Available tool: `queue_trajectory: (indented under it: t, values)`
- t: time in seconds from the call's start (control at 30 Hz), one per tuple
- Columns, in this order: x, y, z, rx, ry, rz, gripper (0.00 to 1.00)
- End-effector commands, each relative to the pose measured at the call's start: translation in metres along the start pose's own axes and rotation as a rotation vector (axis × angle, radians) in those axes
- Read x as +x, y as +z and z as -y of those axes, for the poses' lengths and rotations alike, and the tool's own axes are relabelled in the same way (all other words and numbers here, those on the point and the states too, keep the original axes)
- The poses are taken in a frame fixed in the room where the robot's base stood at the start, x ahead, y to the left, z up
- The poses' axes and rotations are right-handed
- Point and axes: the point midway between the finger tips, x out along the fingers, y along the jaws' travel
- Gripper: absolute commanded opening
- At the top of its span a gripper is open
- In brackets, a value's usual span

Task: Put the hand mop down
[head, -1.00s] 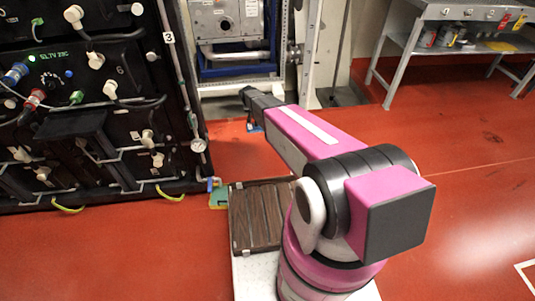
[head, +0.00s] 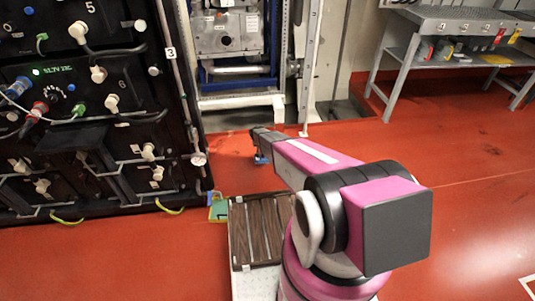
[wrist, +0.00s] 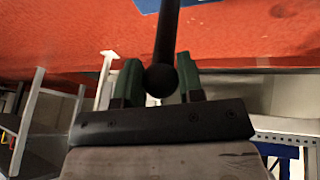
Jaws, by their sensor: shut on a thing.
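The hand mop's dark handle (wrist: 166,38) with a round ball end is between the green fingers of my gripper (wrist: 161,84) in the wrist view. The fingers are shut on it. A blue and white part shows at the top edge of the wrist view, perhaps the mop's head. In the head view my gripper (head: 261,145) is beyond the arm, above the red floor, with a small blue bit (head: 260,159) under it. Most of the mop is hidden there, and I cannot tell whether it touches the floor.
A black battery cabinet (head: 100,110) with cables and plugs stands at left. A grey frame with metal equipment (head: 228,32) is at the back. A metal bench (head: 455,20) with tools on its lower shelf is at back right. The red floor (head: 455,180) at right is clear.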

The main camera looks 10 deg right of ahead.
Motion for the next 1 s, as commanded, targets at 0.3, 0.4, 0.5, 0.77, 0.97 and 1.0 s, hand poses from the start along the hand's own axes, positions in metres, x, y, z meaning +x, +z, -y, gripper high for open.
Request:
queue_trajectory:
  t: [0.3, 0.4, 0.5, 0.77, 0.97, 1.0]
  values:
    - [0.022, 0.010, -0.025, 0.000, 0.000, -0.001, 0.16]
    - [0.029, 0.013, -0.024, -0.001, 0.000, 0.000, 0.16]
    - [0.042, 0.018, -0.021, -0.001, 0.000, 0.001, 0.16]
    - [0.057, 0.025, -0.018, -0.001, 0.000, -0.001, 0.16]
    - [0.058, 0.025, -0.017, 0.000, 0.000, -0.001, 0.16]
    - [0.059, 0.026, -0.017, -0.001, 0.000, -0.001, 0.16]
